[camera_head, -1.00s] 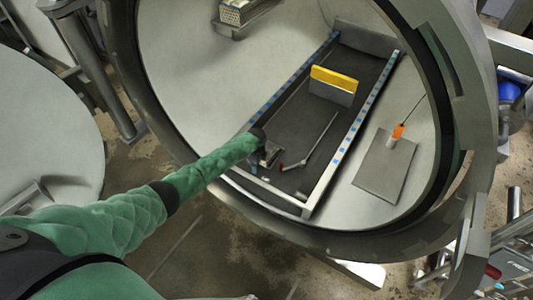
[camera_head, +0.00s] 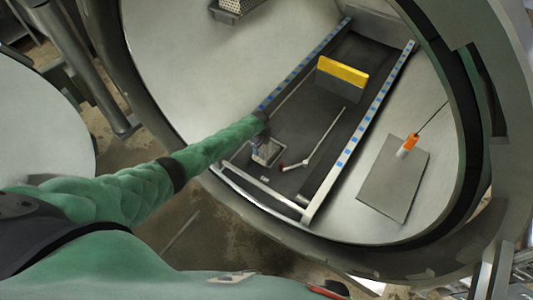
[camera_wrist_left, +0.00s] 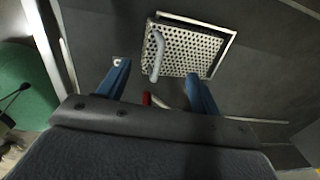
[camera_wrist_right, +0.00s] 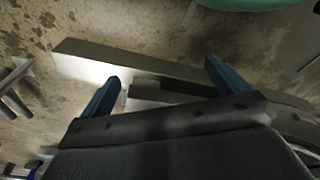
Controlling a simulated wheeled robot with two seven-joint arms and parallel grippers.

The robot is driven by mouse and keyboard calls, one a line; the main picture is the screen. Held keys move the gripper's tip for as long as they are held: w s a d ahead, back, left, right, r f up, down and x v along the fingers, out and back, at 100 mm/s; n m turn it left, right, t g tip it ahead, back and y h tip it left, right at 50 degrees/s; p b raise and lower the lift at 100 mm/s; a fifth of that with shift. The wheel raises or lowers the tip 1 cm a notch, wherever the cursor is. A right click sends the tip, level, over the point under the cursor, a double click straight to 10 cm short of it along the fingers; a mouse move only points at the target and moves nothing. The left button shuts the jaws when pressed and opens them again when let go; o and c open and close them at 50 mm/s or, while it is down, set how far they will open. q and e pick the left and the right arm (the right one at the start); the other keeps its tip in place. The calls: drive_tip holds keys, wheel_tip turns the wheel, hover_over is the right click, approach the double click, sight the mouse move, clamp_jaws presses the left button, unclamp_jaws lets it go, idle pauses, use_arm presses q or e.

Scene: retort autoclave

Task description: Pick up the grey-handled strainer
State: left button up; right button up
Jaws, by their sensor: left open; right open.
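The strainer is a perforated metal plate with a raised rim (camera_wrist_left: 185,50) and a grey bar handle (camera_wrist_left: 156,55). It lies on the dark floor of the carriage inside the round vessel. In the head view the strainer (camera_head: 268,152) shows small, just beyond my left gripper (camera_head: 264,141). In the left wrist view my left gripper (camera_wrist_left: 160,82) is open and empty, with the handle ahead between the finger lines. My right gripper (camera_wrist_right: 162,75) is open and empty, outside the vessel over the stained floor.
A thin pale rod with a red end (camera_head: 305,160) lies beside the strainer. A yellow-topped block (camera_head: 342,75) stands farther back. Side rails (camera_head: 365,125) bound the carriage. A grey plate (camera_head: 393,180) and an orange-tipped tool (camera_head: 408,145) are at right; a perforated tray (camera_head: 235,8) is at top.

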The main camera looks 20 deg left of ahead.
sight(262, 151)
use_arm(q)
drive_tip(key=shift+w+f, duration=0.1)
drive_tip(key=shift+f, duration=0.5)
drive_tip(key=shift+d+f+b, duration=0.1)
drive_tip(key=shift+f+b, duration=0.3)
drive_tip(key=shift+b, duration=0.15)
drive_tip(key=f+b, duration=0.1)
drive_tip(key=f, duration=0.1)
drive_tip(key=f+b, duration=0.1)
drive_tip(key=f, duration=0.1)
drive_tip(key=shift+s+d+b, duration=0.15)
drive_tip(key=shift+s+b, duration=0.05)
drive_tip(key=shift+b, duration=0.2)
drive_tip(key=shift+f, duration=0.1)
use_arm(e)
wheel_tip(262, 151, up, 12)
drive_tip(key=w+a, duration=0.2)
drive_tip(key=shift+w+a, duration=0.35)
drive_tip(key=shift+w, duration=0.05)
use_arm(q)
drive_tip(key=shift+c, duration=0.5)
drive_tip(key=shift+s, duration=0.1)
clamp_jaws()
